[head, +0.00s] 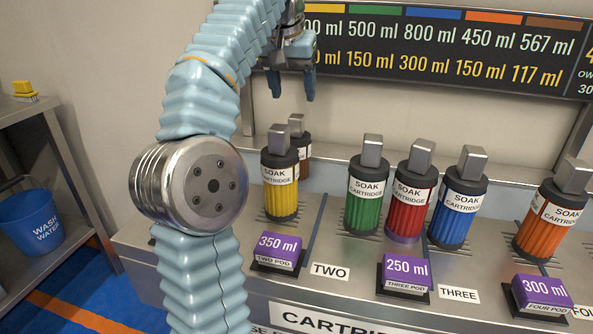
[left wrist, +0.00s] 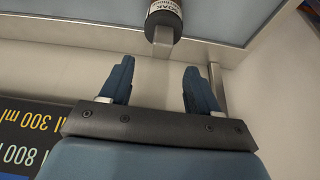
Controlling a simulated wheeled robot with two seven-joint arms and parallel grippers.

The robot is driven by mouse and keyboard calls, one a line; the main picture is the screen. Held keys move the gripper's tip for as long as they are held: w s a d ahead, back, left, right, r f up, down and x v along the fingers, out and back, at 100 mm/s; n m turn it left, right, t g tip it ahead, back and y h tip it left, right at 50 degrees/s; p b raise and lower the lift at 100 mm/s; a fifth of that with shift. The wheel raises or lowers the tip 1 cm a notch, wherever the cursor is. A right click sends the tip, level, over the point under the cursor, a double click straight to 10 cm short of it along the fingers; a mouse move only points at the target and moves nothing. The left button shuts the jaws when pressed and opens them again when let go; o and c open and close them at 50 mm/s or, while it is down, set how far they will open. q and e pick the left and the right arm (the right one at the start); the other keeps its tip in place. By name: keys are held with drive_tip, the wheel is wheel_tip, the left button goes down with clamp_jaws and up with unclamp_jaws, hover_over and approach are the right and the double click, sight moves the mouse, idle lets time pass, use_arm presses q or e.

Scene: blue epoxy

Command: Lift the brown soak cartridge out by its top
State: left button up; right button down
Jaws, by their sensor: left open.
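The brown soak cartridge (head: 304,170) stands upright at the back left of the counter in the head view, mostly hidden behind the yellow cartridge (head: 281,193). Its black cap and grey block-shaped top (head: 296,124) show above. My left gripper (head: 291,93) is open and empty, above the brown cartridge, fingers pointing down. In the left wrist view, a soak cartridge (left wrist: 164,16) with a grey top shows beyond and between the open fingertips (left wrist: 160,70), apart from them. Its body colour cannot be told there. My right gripper is not in view.
Green (head: 364,203), red (head: 409,205), blue (head: 457,210) and orange (head: 546,228) cartridges stand along the counter to the right. Purple volume signs (head: 278,250) line the front. A black board (head: 440,45) hangs behind. A blue bucket (head: 30,222) is at the left.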

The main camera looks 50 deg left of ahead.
sight(296, 117)
use_arm(q)
drive_tip(key=b+x, duration=0.1)
drive_tip(key=x, duration=0.3)
drive_tip(key=b+x, duration=0.1)
drive_tip(key=x, duration=0.3)
drive_tip(key=shift+a+f+b, duration=0.15)
drive_tip(key=shift+f+b, duration=0.15)
drive_tip(key=shift+b, duration=0.1)
drive_tip(key=shift+w+a+f, duration=0.1)
drive_tip(key=shift+w+f, duration=0.05)
drive_tip(key=shift+f, duration=0.2)
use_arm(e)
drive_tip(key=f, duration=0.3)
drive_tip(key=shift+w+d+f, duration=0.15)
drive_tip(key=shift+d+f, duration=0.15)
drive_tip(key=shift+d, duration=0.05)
use_arm(q)
drive_tip(key=shift+r, duration=0.1)
clamp_jaws()
